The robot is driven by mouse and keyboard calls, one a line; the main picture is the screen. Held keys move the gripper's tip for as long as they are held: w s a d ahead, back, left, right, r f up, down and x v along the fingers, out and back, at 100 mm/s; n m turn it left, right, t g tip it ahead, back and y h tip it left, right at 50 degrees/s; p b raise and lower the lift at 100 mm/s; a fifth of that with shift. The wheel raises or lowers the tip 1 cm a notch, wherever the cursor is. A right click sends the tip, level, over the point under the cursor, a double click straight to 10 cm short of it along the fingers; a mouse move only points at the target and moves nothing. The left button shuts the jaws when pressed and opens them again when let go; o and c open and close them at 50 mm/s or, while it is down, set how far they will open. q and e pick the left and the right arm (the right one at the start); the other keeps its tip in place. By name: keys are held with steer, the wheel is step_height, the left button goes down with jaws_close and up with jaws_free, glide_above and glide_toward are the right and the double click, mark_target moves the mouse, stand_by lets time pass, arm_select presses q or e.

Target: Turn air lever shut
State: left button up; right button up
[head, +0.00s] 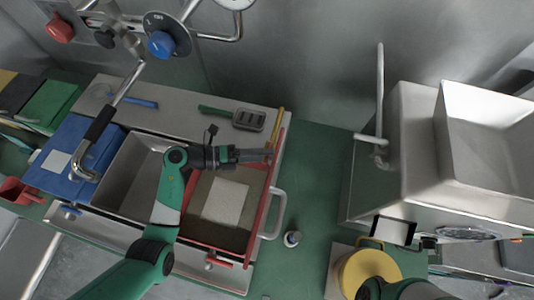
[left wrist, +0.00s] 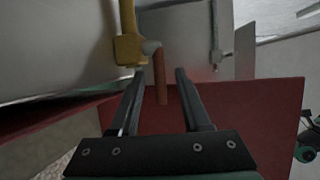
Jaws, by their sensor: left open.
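A yellow lever (head: 276,128) stands at the right end of the back of the work unit in the head view. In the left wrist view a yellow valve part (left wrist: 129,48) shows close up, with a reddish-brown rod (left wrist: 162,78) beside it. My left gripper (head: 270,155) points right over the red-edged box in the head view. In the left wrist view its two fingers (left wrist: 158,80) are open, with the rod showing between them. I cannot tell whether they touch it. My right gripper does not show clearly.
The red-edged box (head: 245,238) lies below my left gripper, and its red wall (left wrist: 250,115) fills much of the left wrist view. A metal handle (head: 277,215) sticks out on its right. A small canister (head: 292,238) stands on the green bench (head: 310,175). A metal machine (head: 405,150) stands right.

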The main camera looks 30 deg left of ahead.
arm_select(q)
steer(key=shift+w+d, duration=0.25)
steer(key=shift+d, duration=0.1)
jaws_close()
stand_by(1.2)
